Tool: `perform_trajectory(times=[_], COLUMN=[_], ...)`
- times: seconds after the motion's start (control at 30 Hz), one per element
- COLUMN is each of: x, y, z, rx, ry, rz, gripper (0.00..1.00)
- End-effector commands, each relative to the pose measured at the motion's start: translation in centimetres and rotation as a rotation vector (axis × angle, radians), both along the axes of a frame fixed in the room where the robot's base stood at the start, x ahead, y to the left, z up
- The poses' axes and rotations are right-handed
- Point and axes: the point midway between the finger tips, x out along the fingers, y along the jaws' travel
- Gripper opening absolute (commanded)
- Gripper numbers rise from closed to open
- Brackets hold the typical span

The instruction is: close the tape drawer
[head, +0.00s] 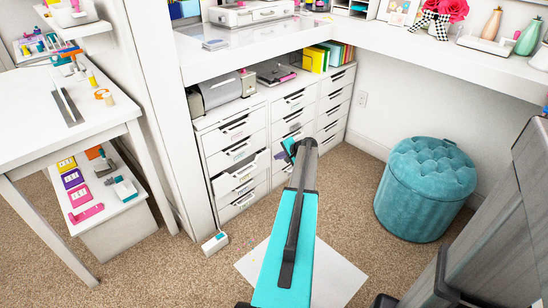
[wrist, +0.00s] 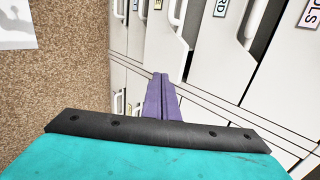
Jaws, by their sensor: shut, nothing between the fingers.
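A white drawer (head: 238,187) in the left column of the drawer units stands partly pulled out, with a dark gap above its front. Its label is too small to read, so I cannot tell by the lettering whether it is the tape drawer. My gripper (head: 281,155) is in front of the middle column, to the right of that drawer. In the wrist view the purple fingers of my gripper (wrist: 162,88) are together and empty, pointing at the drawer fronts. One drawer front (wrist: 165,42) with a white handle stands out near the fingertips. Contact is unclear.
White drawer units (head: 330,112) stand below a white counter (head: 440,58). A teal tufted stool (head: 425,185) is at the right. A white side table (head: 70,110) is at the left. A small white object (head: 215,243) lies on the carpet. A pale mat (head: 335,275) lies on the floor.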

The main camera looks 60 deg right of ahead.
Motion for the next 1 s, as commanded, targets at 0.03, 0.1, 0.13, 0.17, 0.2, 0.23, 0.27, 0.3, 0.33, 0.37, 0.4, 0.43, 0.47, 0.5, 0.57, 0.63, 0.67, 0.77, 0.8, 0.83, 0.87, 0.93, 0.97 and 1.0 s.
perform_trajectory(times=[0.03,0.1,0.13,0.17,0.2,0.23,0.27,0.3,0.33,0.37,0.4,0.43,0.47,0.5,0.57,0.63,0.67,0.77,0.8,0.83,0.87,0.93,0.97,1.0], x=[-0.6,-1.3,-1.6,-1.9,-2.3,-2.5,-2.8,-3.2,-3.4,-3.7,-4.0,-4.2,-4.4,-4.6,-4.8,-4.9,-4.9,-4.9,-4.9,-4.9,-4.9,-4.9,-4.9,-4.8], y=[0.5,0.9,1.0,1.1,1.3,1.4,1.5,1.7,1.8,1.8,1.9,2.0,2.0,2.1,2.1,2.2,2.2,2.2,2.2,2.2,2.2,2.2,2.2,2.3], z=[0.8,1.5,1.8,2.2,2.6,3.0,3.3,3.7,3.9,4.2,4.4,4.6,4.8,5.0,5.2,5.3,5.3,5.4,5.4,5.4,5.4,5.4,5.3,5.3], rx=[0.000,0.001,0.001,0.001,0.000,-0.001,0.000,-0.001,0.000,0.000,0.000,0.000,0.000,0.000,0.001,0.000,0.001,0.001,0.001,0.001,0.001,0.001,0.001,0.001], ry=[0.000,0.000,0.000,0.000,0.000,0.000,0.000,0.000,0.000,0.000,0.000,0.000,0.000,0.000,0.001,0.001,0.001,0.001,0.001,0.001,0.001,0.001,0.001,0.001], rz=[0.001,0.004,0.004,0.004,0.004,0.005,0.006,0.006,0.007,0.007,0.007,0.007,0.007,0.007,0.008,0.008,0.009,0.009,0.009,0.009,0.009,0.009,0.009,0.011], gripper=[0.00,0.00,0.00,0.00,0.00,0.00,0.00,0.00,0.00,0.00,0.00,0.00,0.00,0.00,0.00,0.00,0.00,0.00,0.00,0.00,0.00,0.00,0.05,0.12])
